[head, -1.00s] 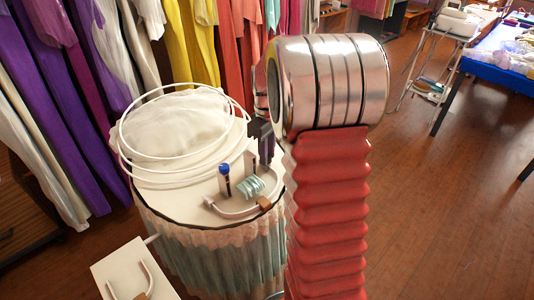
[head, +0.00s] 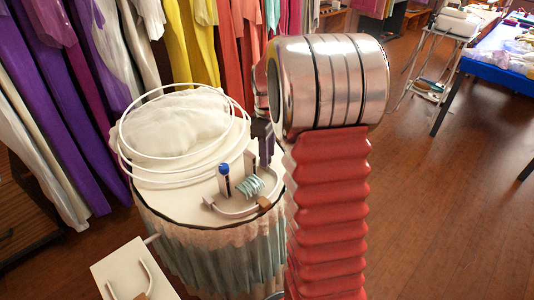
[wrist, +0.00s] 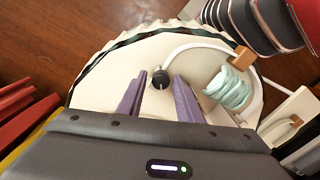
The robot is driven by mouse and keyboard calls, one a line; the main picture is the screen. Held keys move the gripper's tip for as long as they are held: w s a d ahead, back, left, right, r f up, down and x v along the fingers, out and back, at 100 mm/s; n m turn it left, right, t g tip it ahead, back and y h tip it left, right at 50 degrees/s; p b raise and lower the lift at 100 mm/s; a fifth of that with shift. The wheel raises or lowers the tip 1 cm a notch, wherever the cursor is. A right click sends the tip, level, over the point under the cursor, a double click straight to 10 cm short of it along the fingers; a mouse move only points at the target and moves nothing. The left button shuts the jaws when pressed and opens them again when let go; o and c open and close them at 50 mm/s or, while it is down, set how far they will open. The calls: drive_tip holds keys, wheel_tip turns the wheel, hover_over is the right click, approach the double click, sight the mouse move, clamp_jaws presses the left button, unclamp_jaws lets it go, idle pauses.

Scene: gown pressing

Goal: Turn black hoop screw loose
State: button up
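The black hoop screw (wrist: 160,78) is a small dark round knob at one end of a curved white tube (wrist: 195,47) in the wrist view. My gripper (wrist: 159,80) has two purple fingers standing apart, one on each side of the screw. I see a gap around the screw and cannot tell whether either finger touches it. In the head view my gripper (head: 265,152) is low over the right side of the round table (head: 180,198), partly behind my arm. The screw is hidden there.
White hoops (head: 135,170) lie around pale cloth on the table. A blue-topped post (head: 225,180), a pale teal coil (head: 250,187) and a brown block (head: 263,202) stand near my gripper. A white board (head: 118,270) is in front.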

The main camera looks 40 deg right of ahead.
drive_tip(key=shift+o, duration=0.8)
drive_tip(key=shift+r, duration=0.1)
wheel_tip(320, 180, up, 14)
drive_tip(key=shift+f, duration=0.25)
idle(0.6)
